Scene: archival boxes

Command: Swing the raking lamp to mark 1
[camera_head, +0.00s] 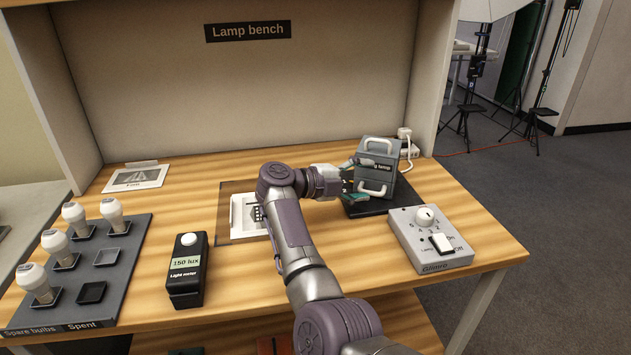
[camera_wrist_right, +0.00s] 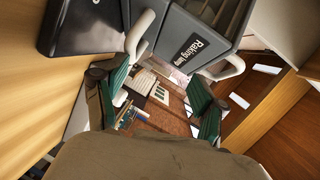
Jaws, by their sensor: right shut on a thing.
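The raking lamp (camera_head: 383,158) is a grey box with two white handles, standing on a black base (camera_head: 365,207) at the back right of the bench. In the right wrist view the lamp (camera_wrist_right: 205,22) fills the top, with its label and both handles showing. My right gripper (camera_head: 357,179) is at the lamp's left side, its green-padded fingers by the two handles. In the wrist view the gripper (camera_wrist_right: 162,98) has one finger near each handle; it is shut on the lamp, though the exact contact is hard to see. I cannot make out mark 1. My left gripper is out of view.
A control box (camera_head: 431,240) with a dial and switch sits right of the lamp. A light meter (camera_head: 187,270), a bulb tray (camera_head: 125,257) and a framed white card (camera_head: 245,215) lie to the left. My right arm crosses the middle. A plug (camera_head: 404,134) stands behind the lamp.

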